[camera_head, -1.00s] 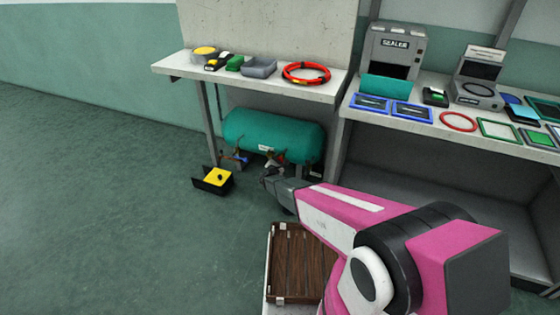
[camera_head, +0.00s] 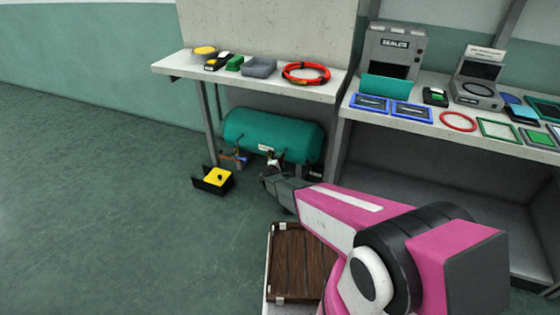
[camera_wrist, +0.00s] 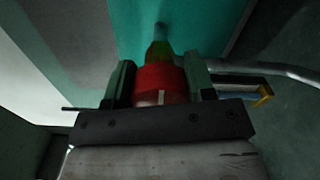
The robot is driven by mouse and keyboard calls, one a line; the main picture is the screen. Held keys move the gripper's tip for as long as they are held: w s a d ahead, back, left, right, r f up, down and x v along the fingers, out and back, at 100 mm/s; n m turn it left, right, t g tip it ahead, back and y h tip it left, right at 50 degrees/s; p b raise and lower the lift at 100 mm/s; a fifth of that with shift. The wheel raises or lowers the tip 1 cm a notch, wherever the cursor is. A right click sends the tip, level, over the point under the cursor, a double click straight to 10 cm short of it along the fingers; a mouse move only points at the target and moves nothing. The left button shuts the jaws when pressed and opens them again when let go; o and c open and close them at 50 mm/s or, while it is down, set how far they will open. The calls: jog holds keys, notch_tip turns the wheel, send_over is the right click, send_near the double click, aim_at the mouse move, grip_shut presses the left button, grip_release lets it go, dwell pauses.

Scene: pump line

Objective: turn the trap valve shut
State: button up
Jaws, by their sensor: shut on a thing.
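A teal tank (camera_head: 272,133) lies under the shelf in the head view, with small fittings (camera_head: 236,160) below it. My gripper (camera_head: 268,174) is low at the tank's right underside, at the end of my pink arm. In the wrist view my gripper (camera_wrist: 159,84) has one finger on each side of a red knob (camera_wrist: 160,79) and is shut on it. A green and yellow part (camera_wrist: 158,52) shows just beyond the knob, against the teal tank (camera_wrist: 185,25). I see no label naming the trap valve. The knob is hidden or too small in the head view.
A grey pipe (camera_wrist: 285,68) and a blue and yellow part (camera_wrist: 255,92) lie right of my gripper in the wrist view. A black bin with yellow inside (camera_head: 213,180) stands on the floor left. A brown slatted crate (camera_head: 300,262) is in front. The left floor is clear.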

dwell(0.6)
jog(key=o, duration=0.9)
jog(key=shift+s, duration=0.15)
jog(key=v, duration=1)
jog(key=shift+s+a, duration=0.15)
jog(key=shift+s, duration=0.15)
